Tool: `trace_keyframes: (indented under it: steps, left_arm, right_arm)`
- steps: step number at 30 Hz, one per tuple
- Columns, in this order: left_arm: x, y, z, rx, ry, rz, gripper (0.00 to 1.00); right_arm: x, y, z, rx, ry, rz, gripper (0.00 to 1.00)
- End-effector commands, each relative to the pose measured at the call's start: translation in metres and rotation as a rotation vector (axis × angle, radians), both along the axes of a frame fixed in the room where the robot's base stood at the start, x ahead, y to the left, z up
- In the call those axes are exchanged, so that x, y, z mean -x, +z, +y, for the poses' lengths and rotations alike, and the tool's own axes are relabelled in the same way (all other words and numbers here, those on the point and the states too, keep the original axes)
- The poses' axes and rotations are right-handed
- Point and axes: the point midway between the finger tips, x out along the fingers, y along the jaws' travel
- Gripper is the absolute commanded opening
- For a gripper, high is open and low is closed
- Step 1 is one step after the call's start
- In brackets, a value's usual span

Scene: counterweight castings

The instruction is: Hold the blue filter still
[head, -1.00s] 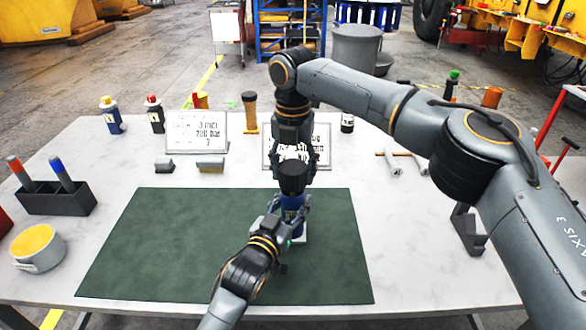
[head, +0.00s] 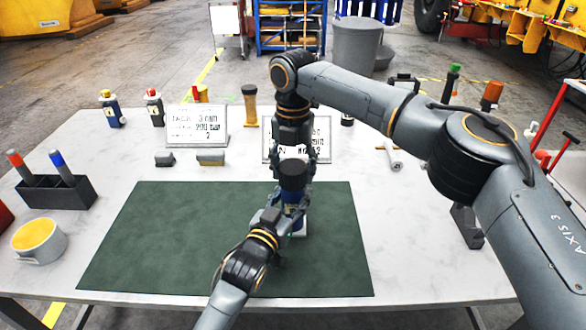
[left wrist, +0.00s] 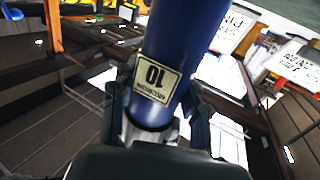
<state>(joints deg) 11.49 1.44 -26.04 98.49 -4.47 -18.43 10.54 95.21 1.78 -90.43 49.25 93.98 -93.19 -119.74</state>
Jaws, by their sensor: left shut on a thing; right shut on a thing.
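The blue filter (head: 293,196) stands upright over the green mat (head: 160,240), near its right side. My left gripper (head: 286,212) comes in low from the front and is shut around the filter's blue body. In the left wrist view the filter (left wrist: 185,45) lies between both fingers (left wrist: 160,112), with a pale label marked 10 reading upside down. My right gripper (head: 292,166) reaches down from above, shut on the black round top (head: 292,176) of the filter. A small white piece shows at the filter's foot, mostly hidden by my left gripper.
Two white printed signs (head: 197,126) stand behind the mat, one partly behind my right gripper. Small bottles (head: 110,109), grey blocks (head: 164,158) and a tan cylinder (head: 250,106) stand at the back. A pen holder (head: 56,192) and yellow-topped cup (head: 38,240) are at left. The mat's left part is clear.

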Motion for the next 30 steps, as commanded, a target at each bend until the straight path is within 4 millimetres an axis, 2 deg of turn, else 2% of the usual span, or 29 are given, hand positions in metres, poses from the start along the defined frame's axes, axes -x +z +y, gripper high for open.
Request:
trace_keyframes:
  steps: [21,25,30]
  left_arm:
    - [0.0,0.0,0.0,-0.001,0.0,0.001,0.0]
    - [0.0,0.0,0.0,-0.001,0.0,0.001,0.0]
    - [0.0,0.0,0.0,-0.001,0.0,0.001,0.0]
  right_arm:
    - [0.0,-0.012,0.0,0.0,-0.023,0.001,0.36]
    - [0.001,-0.012,0.0,-0.002,-0.183,0.003,0.36]
    - [0.002,-0.012,0.0,-0.002,-0.562,0.005,0.36]
